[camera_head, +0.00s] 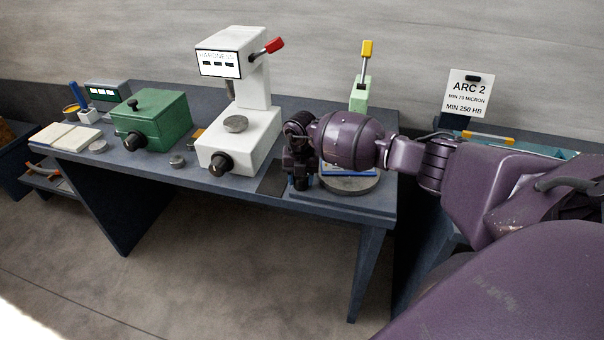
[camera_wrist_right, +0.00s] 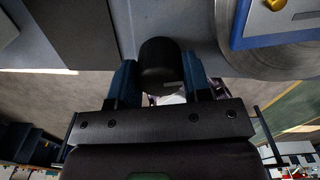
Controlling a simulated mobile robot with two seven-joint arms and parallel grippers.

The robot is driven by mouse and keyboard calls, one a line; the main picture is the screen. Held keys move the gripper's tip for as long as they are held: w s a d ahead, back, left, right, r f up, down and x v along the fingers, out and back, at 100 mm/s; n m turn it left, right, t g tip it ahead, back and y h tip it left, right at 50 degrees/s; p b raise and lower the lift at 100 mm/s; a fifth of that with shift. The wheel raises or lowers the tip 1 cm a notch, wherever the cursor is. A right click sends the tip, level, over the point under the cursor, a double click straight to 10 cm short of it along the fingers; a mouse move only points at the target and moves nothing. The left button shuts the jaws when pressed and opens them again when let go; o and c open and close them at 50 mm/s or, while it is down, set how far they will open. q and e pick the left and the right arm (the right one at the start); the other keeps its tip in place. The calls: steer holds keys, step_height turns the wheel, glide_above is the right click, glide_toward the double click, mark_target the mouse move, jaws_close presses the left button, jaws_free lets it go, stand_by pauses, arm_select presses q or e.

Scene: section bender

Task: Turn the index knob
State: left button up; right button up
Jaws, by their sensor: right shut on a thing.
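The index knob (camera_wrist_right: 160,62) is a black cylinder at the top middle of the right wrist view, with a small pale mark on its side. My right gripper (camera_wrist_right: 160,82) is shut on it, one blue-grey finger on each side. In the head view my right gripper (camera_head: 299,165) is at the front left of a round metal disc (camera_head: 352,187), near the bench's front edge. The disc also shows at the upper right of the right wrist view (camera_wrist_right: 250,62). My left gripper is out of view.
A white hardness tester (camera_head: 258,130) with a black knob and red lever stands left of my gripper on the dark bench (camera_head: 290,105). A green box (camera_head: 160,115) stands further left. A light green post with a yellow top (camera_head: 366,50) stands behind the disc.

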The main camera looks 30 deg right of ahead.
steer(key=m+p, duration=0.2)
steer(key=m, duration=0.2)
steer(key=shift+r, duration=0.2)
steer(key=shift+w+m+p, duration=0.1)
steer(key=shift+m+p, duration=0.4)
steer(key=shift+m, duration=0.2)
steer(key=shift+d+m, duration=0.1)
steer(key=shift+m, duration=0.3)
steer(key=shift+f, duration=0.1)
steer(key=o, duration=0.9)
step_height(320, 180, up, 11)
steer(key=shift+f, duration=0.15)
